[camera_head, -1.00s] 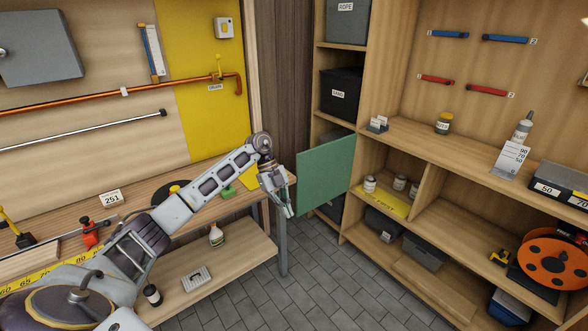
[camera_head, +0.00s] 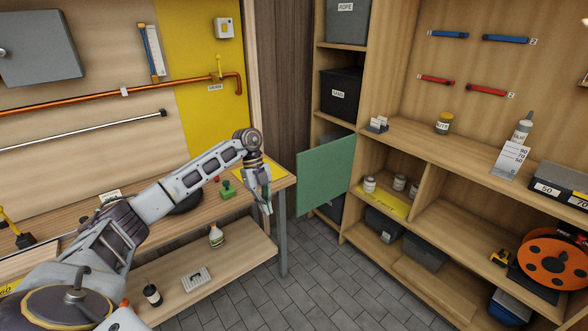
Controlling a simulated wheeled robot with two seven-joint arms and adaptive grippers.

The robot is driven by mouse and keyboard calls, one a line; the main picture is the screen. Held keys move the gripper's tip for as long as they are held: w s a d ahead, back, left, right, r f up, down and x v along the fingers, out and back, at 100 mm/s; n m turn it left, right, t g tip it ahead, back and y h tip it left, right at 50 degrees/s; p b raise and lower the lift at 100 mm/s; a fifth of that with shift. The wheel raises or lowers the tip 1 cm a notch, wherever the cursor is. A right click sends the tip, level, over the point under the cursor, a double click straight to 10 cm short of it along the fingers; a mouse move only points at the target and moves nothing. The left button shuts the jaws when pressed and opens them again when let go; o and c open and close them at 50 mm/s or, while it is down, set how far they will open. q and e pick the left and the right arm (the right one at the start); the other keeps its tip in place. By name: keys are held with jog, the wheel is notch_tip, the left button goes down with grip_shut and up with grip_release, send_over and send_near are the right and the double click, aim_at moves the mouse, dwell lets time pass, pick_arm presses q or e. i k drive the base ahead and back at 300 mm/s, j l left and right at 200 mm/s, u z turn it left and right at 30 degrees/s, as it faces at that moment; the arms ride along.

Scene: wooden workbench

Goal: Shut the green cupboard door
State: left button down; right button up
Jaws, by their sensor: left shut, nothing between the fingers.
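The green cupboard door (camera_head: 326,175) stands open at the left of the shelf unit, swung out toward the workbench. Part of the dark cupboard opening (camera_head: 333,132) shows above it; most of the inside is hidden behind the door. My left gripper (camera_head: 267,207) is shut and empty, pointing down near the right end of the workbench. It is to the left of the door, with a gap between them. My right gripper is not in view.
The workbench (camera_head: 277,184) ends just left of the door. Shelves with bins, jars (camera_head: 369,184) and an orange reel (camera_head: 553,259) fill the right. Grey floor (camera_head: 300,290) is clear between.

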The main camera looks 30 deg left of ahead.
aim_at(323, 172)
jog(key=i+j, duration=0.3)
jog(key=i, duration=0.15)
jog(key=i+j, duration=0.3)
jog(key=i, duration=0.15)
jog(key=i+j, duration=0.3)
jog(key=i, duration=0.2)
